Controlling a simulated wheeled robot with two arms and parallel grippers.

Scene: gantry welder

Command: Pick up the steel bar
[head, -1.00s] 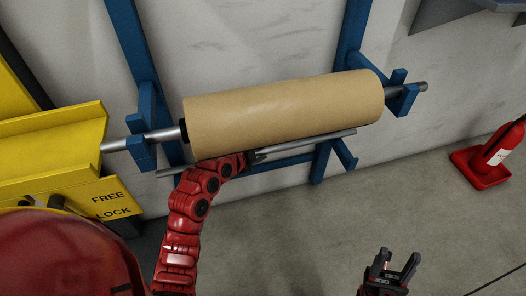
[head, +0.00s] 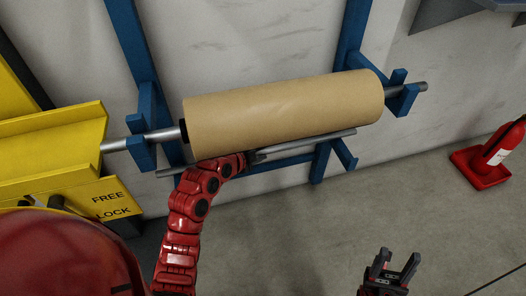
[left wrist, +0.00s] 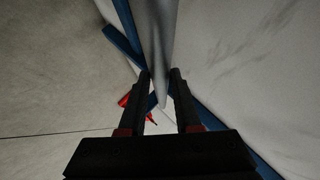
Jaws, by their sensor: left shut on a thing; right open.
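The steel bar (head: 312,139) is a thin grey rod. In the head view it runs slantwise just below the big brown roll, its right end higher in the picture. My left gripper (head: 256,156) is at the middle of the bar, partly hidden by my red arm. In the left wrist view, the bar (left wrist: 159,35) passes between the two dark fingers of my left gripper (left wrist: 160,76), which is shut on it. I cannot tell whether the bar touches the lower blue hooks. My right gripper (head: 391,270) is open and empty at the lower right, far from the bar.
The brown roll (head: 285,108) hangs on a thicker shaft (head: 418,87) in a blue wall rack (head: 130,40). A yellow part (head: 50,130) marked FREE and LOCK stands at left. A red extinguisher (head: 504,142) stands at right. The floor (head: 420,200) between is clear.

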